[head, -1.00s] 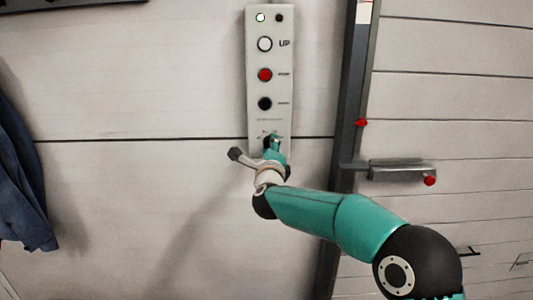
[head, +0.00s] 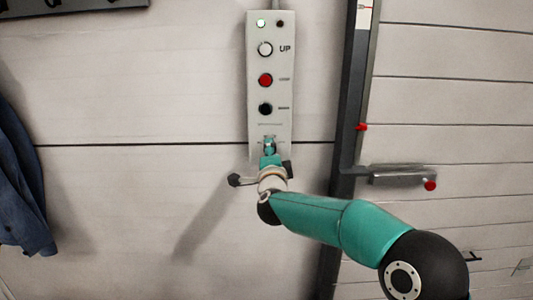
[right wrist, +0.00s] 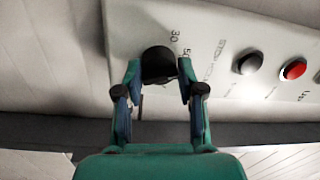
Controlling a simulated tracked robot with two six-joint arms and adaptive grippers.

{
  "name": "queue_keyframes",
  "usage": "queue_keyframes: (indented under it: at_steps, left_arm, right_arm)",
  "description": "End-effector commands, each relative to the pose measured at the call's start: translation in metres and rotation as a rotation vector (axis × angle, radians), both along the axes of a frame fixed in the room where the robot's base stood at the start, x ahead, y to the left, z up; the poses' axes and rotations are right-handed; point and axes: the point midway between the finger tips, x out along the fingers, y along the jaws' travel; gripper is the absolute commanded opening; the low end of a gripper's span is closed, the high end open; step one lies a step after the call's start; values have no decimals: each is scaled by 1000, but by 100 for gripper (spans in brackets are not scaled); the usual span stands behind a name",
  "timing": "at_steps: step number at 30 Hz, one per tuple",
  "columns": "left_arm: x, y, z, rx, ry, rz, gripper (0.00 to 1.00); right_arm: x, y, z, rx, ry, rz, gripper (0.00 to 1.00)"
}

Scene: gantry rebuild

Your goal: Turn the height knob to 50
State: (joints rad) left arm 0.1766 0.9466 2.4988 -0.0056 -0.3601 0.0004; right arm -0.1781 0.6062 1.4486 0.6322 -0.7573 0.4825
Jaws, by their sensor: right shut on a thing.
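The height knob (right wrist: 158,62) is a black round knob at the lower end of the pale control panel (head: 254,100). In the right wrist view the printed numbers 30 and 50 stand beside it. My right gripper (right wrist: 159,72) has one finger on each side of the knob and is shut on it. In the head view my right gripper (head: 269,147) is at the bottom of the panel and mostly hides the knob. I cannot make out where the knob's mark points. My left gripper is not in view.
A dark post (head: 350,100) with a grey bracket (head: 400,175) stands to the right. A blue garment (head: 20,190) hangs at left.

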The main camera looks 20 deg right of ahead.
Motion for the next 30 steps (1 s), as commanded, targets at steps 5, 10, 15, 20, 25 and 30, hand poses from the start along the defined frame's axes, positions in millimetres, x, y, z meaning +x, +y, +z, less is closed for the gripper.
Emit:
queue_keyframes:
  at_steps: [5,10,15,20,25,30]
  left_arm:
    - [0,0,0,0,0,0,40]
    - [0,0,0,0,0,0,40]
    - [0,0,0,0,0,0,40]
    - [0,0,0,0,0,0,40]
    - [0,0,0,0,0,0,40]
    - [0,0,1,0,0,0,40]
  right_arm:
    - [1,5,-5,-8,12,11,4]
    - [1,5,-6,-6,13,11,4]
    - [1,4,-5,-5,12,9,58]
    - [0,2,-3,-4,8,5,62]
    - [0,1,-2,-4,6,3,62]
    - [-7,3,-2,-5,6,3,62]
